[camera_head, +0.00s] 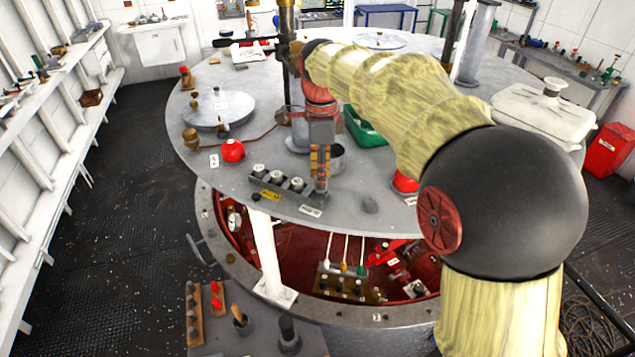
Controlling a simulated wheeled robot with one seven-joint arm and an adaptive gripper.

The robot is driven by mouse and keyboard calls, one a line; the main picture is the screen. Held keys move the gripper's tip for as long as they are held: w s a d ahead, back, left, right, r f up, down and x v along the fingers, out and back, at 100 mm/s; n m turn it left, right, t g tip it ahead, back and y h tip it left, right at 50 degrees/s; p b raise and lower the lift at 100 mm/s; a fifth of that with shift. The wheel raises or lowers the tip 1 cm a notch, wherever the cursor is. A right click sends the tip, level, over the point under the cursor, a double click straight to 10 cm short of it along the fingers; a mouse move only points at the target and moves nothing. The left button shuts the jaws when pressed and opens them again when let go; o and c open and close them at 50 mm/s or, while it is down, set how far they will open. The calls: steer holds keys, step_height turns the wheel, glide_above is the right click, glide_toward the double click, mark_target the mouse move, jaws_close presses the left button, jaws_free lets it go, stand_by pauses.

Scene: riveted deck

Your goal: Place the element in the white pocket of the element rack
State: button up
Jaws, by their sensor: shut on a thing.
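My gripper (320,181) points down over the round grey deck, near its front edge. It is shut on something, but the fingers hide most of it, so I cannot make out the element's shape. Just left of the fingers lies a long dark block (277,189) with several pale round tops and a yellow label at its left end; it looks like the element rack. Its right end is close to my fingertips. I cannot tell at this size which pocket is white, or whether the held element touches the block.
A dark cylindrical cup (337,158) stands close behind the gripper, right. A red dome (232,150) is at left, another (405,183) at right. A green tray (366,127) lies behind. Below the deck edge is a red pit (300,250) with coloured rods.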

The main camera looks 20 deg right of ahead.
steer(key=shift+w+a+f, duration=0.1)
steer(key=shift+w+f, duration=0.15)
steer(key=shift+f, duration=0.15)
steer(key=f, duration=0.3)
steer(key=shift+w+a+f, duration=0.1)
steer(key=shift+w+a, duration=0.05)
steer(key=shift+w, duration=0.05)
steer(key=shift+s+f, duration=0.1)
steer(key=shift+f, duration=0.1)
steer(key=shift+s+f, duration=0.15)
steer(key=shift+f, duration=0.55)
steer(key=o, duration=0.8)
steer(key=shift+s+f, duration=0.15)
steer(key=shift+f, duration=0.05)
steer(key=shift+o, duration=1)
steer(key=shift+w+f, duration=0.1)
steer(key=shift+w, duration=0.1)
steer(key=shift+r, duration=0.3)
